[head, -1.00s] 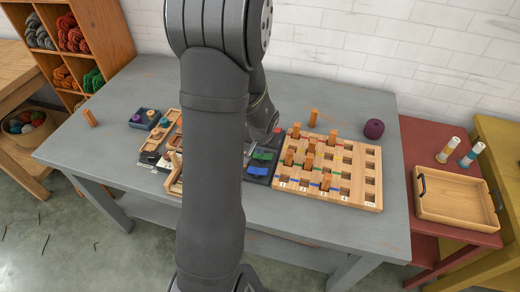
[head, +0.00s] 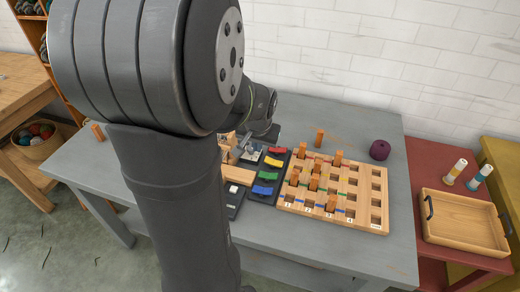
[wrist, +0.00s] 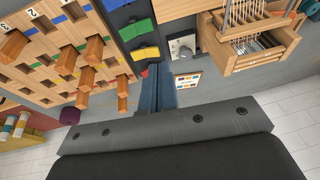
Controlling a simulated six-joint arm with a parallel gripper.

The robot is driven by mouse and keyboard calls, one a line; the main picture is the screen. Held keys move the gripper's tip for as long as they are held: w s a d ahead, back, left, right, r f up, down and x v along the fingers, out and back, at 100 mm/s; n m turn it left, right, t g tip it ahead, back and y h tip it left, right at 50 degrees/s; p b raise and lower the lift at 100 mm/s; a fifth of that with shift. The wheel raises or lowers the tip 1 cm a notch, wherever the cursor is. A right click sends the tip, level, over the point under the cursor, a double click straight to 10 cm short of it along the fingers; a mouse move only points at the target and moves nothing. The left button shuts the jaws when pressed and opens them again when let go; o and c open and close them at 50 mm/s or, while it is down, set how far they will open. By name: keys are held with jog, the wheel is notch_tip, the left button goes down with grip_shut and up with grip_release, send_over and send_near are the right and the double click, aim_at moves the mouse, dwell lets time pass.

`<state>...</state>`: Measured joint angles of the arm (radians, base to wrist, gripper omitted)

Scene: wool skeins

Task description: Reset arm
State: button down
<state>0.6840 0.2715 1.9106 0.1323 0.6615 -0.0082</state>
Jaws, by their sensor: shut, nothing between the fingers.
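My gripper (wrist: 158,90) shows in the wrist view with its two dark blue-grey fingers together and nothing between them. A wooden peg board (head: 364,222) with square holes and several orange-brown pegs stands on the grey table (head: 330,256), right of my arm. A dark panel (head: 258,202) with red, yellow, green and blue pieces lies beside the board. The board shows at the upper left of the wrist view, and the fingers appear apart from it.
A wooden tray (head: 462,222) and two thread spools (head: 467,174) are on the red table at right. My arm hides the table's left middle.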

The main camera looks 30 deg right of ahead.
dwell(0.4)
jog(key=d+f, duration=0.1)
jog(key=f, duration=0.2)
jog(key=d+f, duration=0.1)
jog(key=f, duration=0.1)
jog(key=d+f, duration=0.1)
jog(key=f, duration=0.2)
jog(key=shift+w+f, duration=0.3)
jog(key=shift+f, duration=0.05)
jog(key=shift+s+d+r, duration=0.25)
jog(key=shift+s+r, duration=0.1)
jog(key=shift+r, duration=0.25)
jog(key=shift+v, duration=0.95)
